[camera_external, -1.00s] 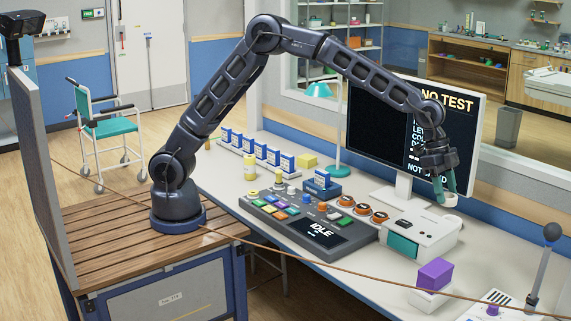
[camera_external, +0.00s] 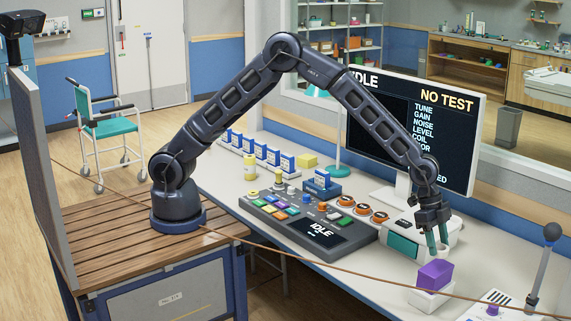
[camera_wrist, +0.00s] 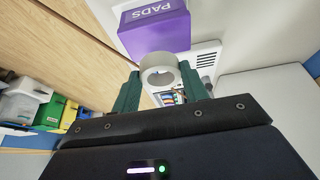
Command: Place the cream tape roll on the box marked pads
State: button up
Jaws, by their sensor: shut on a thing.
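My gripper (camera_external: 438,247) points down, with its green fingers just above and close to the purple box (camera_external: 435,274) at the front right of the bench. In the wrist view, my gripper (camera_wrist: 160,82) is shut on the cream tape roll (camera_wrist: 148,62), a pale ring with its hole showing. The purple box (camera_wrist: 157,33) shows there too, marked PADS in upside-down letters, just beyond the roll. I cannot make out the roll clearly in the external view. Whether it touches the box is not clear.
The purple box sits on a white base (camera_external: 429,300). Behind my gripper stands a white device with a teal front (camera_external: 403,246), and the monitor (camera_external: 450,130) is farther back. A lever (camera_external: 541,265) stands to the right. A control panel (camera_external: 310,228) lies to the left.

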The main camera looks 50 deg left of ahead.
aim_at(434, 266)
jog(key=shift+f, duration=2.15)
jog(key=o, duration=1)
jog(key=shift+f, duration=0.15)
jog(key=v, duration=1.2)
jog(key=shift+a, duration=0.15)
